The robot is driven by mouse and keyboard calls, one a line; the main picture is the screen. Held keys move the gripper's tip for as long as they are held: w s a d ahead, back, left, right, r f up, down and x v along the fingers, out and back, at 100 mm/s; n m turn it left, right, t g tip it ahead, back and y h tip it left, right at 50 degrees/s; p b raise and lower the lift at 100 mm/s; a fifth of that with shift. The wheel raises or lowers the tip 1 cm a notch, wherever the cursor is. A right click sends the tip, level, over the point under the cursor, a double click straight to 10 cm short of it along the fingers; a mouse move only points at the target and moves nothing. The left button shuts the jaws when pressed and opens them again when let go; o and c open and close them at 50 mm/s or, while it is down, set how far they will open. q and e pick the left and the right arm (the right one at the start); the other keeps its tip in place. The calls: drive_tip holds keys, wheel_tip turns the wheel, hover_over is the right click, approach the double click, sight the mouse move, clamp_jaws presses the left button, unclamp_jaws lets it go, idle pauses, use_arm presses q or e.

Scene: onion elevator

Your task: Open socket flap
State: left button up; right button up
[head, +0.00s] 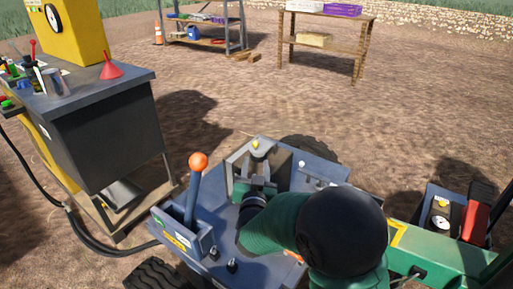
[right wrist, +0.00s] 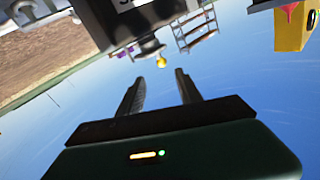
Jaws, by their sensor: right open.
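A grey boxy fitting (head: 236,160) with a small yellow knob (head: 256,144) stands on the blue-grey machine deck. I cannot tell which part of it is the socket flap. My right gripper (head: 257,184) reaches over the deck just in front of the fitting. In the right wrist view my right gripper (right wrist: 158,76) is open and empty, its two fingers apart. There the yellow knob (right wrist: 161,61) sits on a grey stub just beyond the gap between the fingertips, apart from them. My right arm hides part of the deck. My left gripper is not in view.
An orange-topped lever (head: 198,162) rises from the deck left of my right gripper. A dark workbench (head: 110,130) with a red funnel (head: 125,66) stands at the left. A black hose runs below it. A wooden table (head: 330,18) and a shelf (head: 205,22) stand behind open dirt ground.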

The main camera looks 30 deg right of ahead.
sight(260, 143)
drive_tip(key=b+x, duration=0.4)
drive_tip(key=x, duration=0.9)
drive_tip(key=shift+w+d+f, duration=0.1)
drive_tip(key=shift+w+f, duration=0.05)
drive_tip(key=shift+w, duration=0.2)
drive_tip(key=shift+w+d, duration=0.2)
drive_tip(key=shift+w, duration=0.15)
clamp_jaws()
